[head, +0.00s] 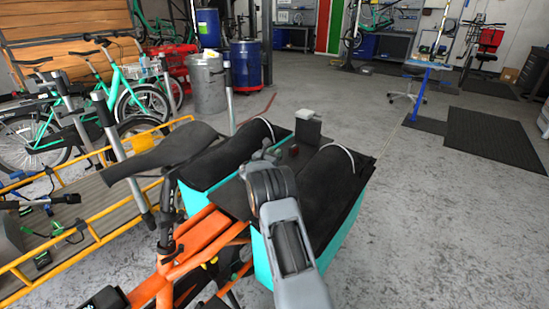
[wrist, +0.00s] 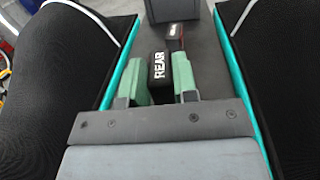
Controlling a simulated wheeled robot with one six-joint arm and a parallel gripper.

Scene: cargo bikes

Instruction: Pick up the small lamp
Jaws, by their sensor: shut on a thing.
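The small lamp (wrist: 158,72) is a black block with white "REAR" lettering, with a red part at its far end. In the wrist view it stands between the two green fingers of my gripper (wrist: 159,84), which is shut on it. In the head view my gripper is mostly hidden behind my own arm, above the rear rack of an orange cargo bike. A small dark red spot (head: 293,150) shows just beyond it, probably the lamp's red part. I cannot tell whether the lamp touches the rack.
Black-topped teal side bags (head: 335,175) flank the dark rack (wrist: 205,60). A dark grey block (wrist: 172,11) stands just beyond the lamp. The bike's black saddle (head: 160,150) and a yellow-railed ramp (head: 85,240) are to the left. Open concrete floor (head: 440,220) lies right.

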